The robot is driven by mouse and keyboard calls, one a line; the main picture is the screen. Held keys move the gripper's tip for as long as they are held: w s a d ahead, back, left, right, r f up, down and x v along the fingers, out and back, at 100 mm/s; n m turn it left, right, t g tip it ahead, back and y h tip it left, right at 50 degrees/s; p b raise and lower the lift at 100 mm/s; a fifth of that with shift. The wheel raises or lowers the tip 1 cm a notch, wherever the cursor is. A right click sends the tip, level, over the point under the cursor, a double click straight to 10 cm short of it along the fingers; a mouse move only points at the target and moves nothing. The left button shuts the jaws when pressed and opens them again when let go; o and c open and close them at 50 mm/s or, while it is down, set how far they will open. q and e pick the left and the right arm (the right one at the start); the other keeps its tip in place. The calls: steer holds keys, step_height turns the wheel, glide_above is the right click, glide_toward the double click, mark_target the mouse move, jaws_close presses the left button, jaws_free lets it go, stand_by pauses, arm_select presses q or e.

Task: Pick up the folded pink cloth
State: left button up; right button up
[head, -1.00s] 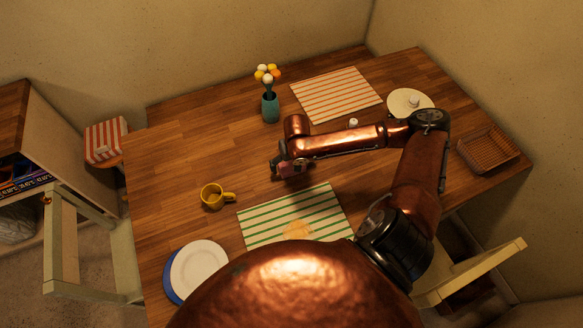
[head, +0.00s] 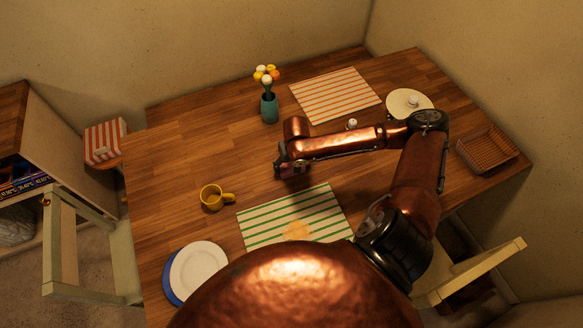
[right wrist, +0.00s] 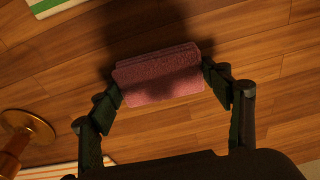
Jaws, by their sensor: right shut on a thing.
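The folded pink cloth (right wrist: 158,76) shows in the right wrist view as a small, layered bundle. It sits between the two fingers of my right gripper (right wrist: 165,88), with a fingertip against each end, so the gripper is shut on it. Whether the cloth touches the table is hard to tell; its shadow falls on the wood beside it. In the head view my right gripper (head: 282,168) is over the middle of the wooden table, and the cloth is mostly hidden by the gripper. My left gripper is not in view.
A yellow mug (head: 212,197) stands left of the right gripper. A green-striped mat (head: 275,222) lies in front, an orange-striped mat (head: 335,95) behind. A teal vase (head: 270,108) with flowers stands at the back.

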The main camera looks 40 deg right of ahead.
mark_target(291, 165)
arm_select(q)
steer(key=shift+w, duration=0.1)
arm_select(e)
steer(key=shift+r, duration=0.5)
step_height(291, 165, up, 2)
steer(key=shift+r+p, duration=0.25)
steer(key=shift+p, duration=0.3)
arm_select(q)
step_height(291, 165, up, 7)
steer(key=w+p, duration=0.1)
steer(key=p, duration=0.4)
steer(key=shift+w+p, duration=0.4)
arm_select(e)
steer(key=s+a+r, duration=0.8)
steer(key=a+r, duration=0.1)
steer(key=a, duration=0.2)
steer(key=shift+s+r, duration=0.25)
